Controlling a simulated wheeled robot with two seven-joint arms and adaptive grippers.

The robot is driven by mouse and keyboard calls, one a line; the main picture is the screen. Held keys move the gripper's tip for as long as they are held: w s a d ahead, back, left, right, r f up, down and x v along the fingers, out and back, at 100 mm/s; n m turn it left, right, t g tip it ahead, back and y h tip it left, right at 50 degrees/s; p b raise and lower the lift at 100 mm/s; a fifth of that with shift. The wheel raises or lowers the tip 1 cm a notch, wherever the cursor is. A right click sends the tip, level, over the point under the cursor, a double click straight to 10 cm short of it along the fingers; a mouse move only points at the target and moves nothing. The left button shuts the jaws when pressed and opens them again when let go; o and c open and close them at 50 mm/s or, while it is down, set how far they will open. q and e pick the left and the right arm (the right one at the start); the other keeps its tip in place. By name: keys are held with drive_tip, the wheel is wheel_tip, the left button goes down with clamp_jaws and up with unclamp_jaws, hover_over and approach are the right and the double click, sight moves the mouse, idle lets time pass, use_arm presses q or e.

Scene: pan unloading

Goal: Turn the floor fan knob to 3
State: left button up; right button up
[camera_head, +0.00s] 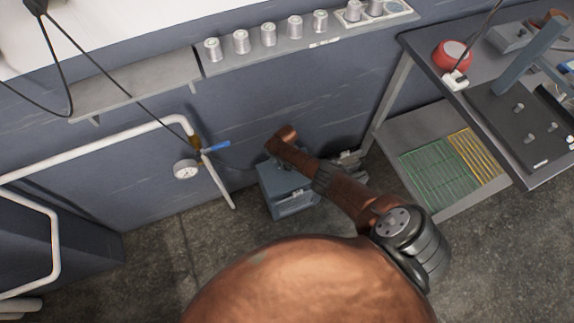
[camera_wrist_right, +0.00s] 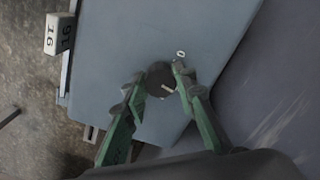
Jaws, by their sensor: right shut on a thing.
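In the right wrist view a round dark knob (camera_wrist_right: 158,78) sits on a blue-grey panel (camera_wrist_right: 125,45). A short pale mark shows on the knob, toward its lower right. A small "0" label is printed just above and right of the knob; I see no other numbers around it. My right gripper (camera_wrist_right: 156,84) has its green fingers on either side of the knob and is shut on it. In the head view a blue-grey box (camera_head: 289,196), seemingly the fan's housing, stands on the floor under my right arm, which hides part of it. My left gripper is not in view.
A pressure gauge (camera_head: 186,169) and a pipe with a blue-handled valve (camera_head: 216,147) stand left of the box. A table (camera_head: 484,90) with a lower shelf is on the right. A wall shelf (camera_head: 290,47) carries several spools.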

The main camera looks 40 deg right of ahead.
drive_tip(key=m, duration=0.3)
drive_tip(key=shift+m, duration=0.4)
drive_tip(key=m, duration=0.3)
drive_tip(key=shift+m, duration=0.3)
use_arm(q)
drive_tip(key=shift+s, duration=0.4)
use_arm(e)
drive_tip(key=shift+d+m, duration=0.15)
drive_tip(key=shift+m, duration=1.75)
drive_tip(key=o, duration=1.1)
drive_tip(key=shift+o, duration=0.3)
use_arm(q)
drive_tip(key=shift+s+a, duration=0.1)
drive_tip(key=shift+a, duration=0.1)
use_arm(e)
drive_tip(key=shift+w, duration=0.1)
